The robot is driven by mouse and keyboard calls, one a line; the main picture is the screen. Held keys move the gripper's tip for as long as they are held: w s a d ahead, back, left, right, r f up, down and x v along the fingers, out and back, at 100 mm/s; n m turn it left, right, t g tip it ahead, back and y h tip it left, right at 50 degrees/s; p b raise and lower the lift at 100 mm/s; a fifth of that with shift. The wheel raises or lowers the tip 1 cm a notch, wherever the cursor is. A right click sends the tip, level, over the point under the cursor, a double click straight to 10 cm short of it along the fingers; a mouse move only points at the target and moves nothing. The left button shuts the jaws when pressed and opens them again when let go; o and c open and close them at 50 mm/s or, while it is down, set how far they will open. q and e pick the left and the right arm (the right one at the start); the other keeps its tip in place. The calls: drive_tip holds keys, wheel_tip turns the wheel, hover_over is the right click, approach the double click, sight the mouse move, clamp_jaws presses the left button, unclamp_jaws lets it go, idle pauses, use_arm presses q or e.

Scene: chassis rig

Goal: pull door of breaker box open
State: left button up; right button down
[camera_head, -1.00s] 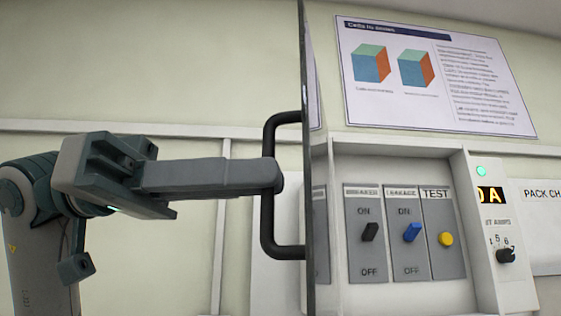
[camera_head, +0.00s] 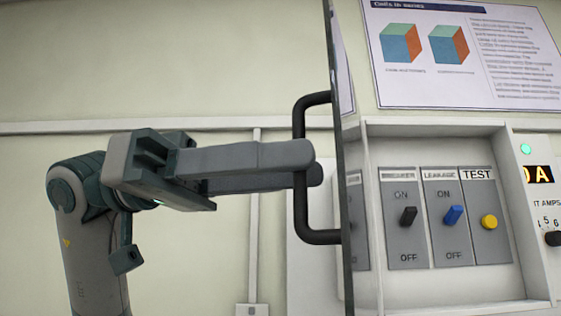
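The breaker box (camera_head: 440,290) is on the wall at the right, with its switch panel in plain view. Its door (camera_head: 347,200) stands swung out, seen nearly edge-on at the left side of the box. A black U-shaped handle (camera_head: 320,237) sticks out to the left from the door. My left gripper (camera_head: 316,165) reaches in from the left. One finger passes in front of the handle's upright bar and the other passes behind it. The fingers look closed on the bar, though the front finger hides the contact. My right gripper is not in view.
Inside the box are a black breaker switch (camera_head: 408,216), a blue leakage switch (camera_head: 453,215) and a yellow test button (camera_head: 489,221). A poster (camera_head: 500,95) hangs above. The wall left of the door is bare around my arm.

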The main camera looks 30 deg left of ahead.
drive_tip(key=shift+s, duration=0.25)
use_arm(q)
drive_tip(key=shift+a, duration=0.1)
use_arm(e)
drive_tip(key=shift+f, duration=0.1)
